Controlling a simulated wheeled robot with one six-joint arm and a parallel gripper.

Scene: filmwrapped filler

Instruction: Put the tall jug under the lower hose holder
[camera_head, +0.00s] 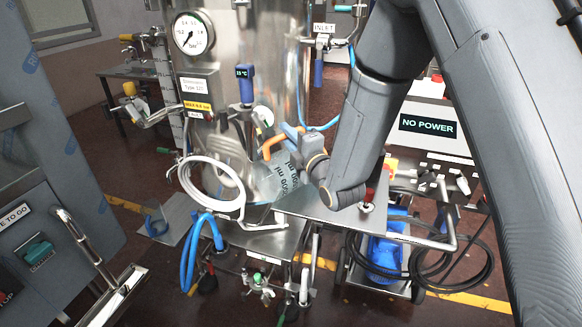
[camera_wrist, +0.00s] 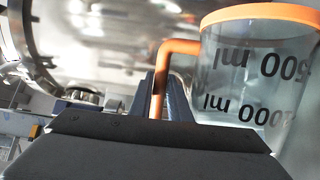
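The tall jug (camera_head: 268,184) is clear, with dark volume marks, in front of the steel tank in the head view. The wrist view shows the jug (camera_wrist: 250,75) at the right, with an orange rim and an orange handle (camera_wrist: 180,47). My gripper (camera_wrist: 172,95) has its dark fingers at this handle and appears shut on it. In the head view the handle (camera_head: 272,143) shows beside my gripper (camera_head: 292,147), whose fingertips are partly hidden. A white coiled hose (camera_head: 185,187) hangs left of the jug. I cannot tell which part is the lower hose holder.
The steel tank (camera_head: 265,60) with a gauge (camera_head: 193,33) stands right behind the jug. A steel shelf (camera_head: 262,243) lies below it, with blue hoses (camera_head: 187,262) at its left. A cart with a NO POWER panel (camera_head: 427,126) and black cables (camera_head: 470,270) stand at the right.

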